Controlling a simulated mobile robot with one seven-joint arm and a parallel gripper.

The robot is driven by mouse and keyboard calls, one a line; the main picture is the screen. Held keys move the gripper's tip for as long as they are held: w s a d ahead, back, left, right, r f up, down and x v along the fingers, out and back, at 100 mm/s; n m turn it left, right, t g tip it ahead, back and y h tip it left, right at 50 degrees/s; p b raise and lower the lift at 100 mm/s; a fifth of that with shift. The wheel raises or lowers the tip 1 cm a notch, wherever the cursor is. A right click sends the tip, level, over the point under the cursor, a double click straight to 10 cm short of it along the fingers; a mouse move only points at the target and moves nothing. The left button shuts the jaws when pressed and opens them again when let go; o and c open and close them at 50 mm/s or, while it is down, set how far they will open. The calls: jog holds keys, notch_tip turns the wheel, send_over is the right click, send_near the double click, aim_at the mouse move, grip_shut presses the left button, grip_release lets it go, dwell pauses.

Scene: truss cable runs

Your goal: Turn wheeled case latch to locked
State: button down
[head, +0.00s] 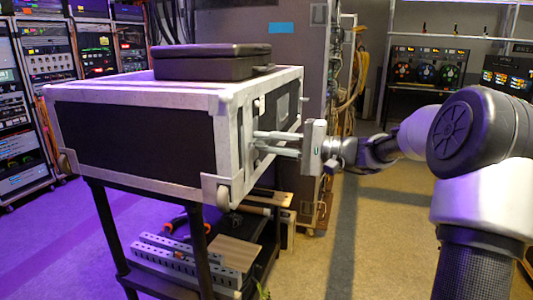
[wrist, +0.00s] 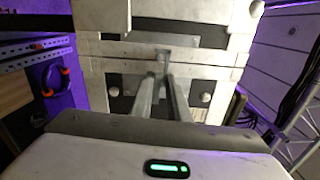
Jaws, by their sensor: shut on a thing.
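The wheeled case (head: 130,135) is black with silver edging and rounded corners, with small casters. It lies on a dark stand. My gripper (head: 256,142) reaches in from the right at the case's right-hand end face. In the wrist view my gripper (wrist: 161,80) has its two fingers close together, shut on the small grey latch (wrist: 163,56) at the seam of that face. The fingers hide most of the latch, so its exact angle is hard to tell.
A flat black case (head: 212,62) lies on top of the wheeled case. The stand's lower shelf holds grey perforated bars (head: 185,262) and orange-handled tools. Equipment racks (head: 60,75) stand at the left. A truss (wrist: 302,125) shows at the right of the wrist view.

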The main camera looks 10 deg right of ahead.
jog(key=shift+d+f+n+b, duration=0.1)
jog(key=shift+f+n+b, duration=0.35)
jog(key=shift+f, duration=0.1)
jog(key=c, duration=1.9)
grip_release()
jog(key=shift+o, duration=0.2)
jog(key=shift+r, duration=0.15)
jog(key=shift+r, duration=0.15)
jog(key=p+v, duration=0.2)
jog(key=v, duration=1.5)
jog(key=shift+d+r, duration=0.15)
jog(key=shift+s, duration=0.1)
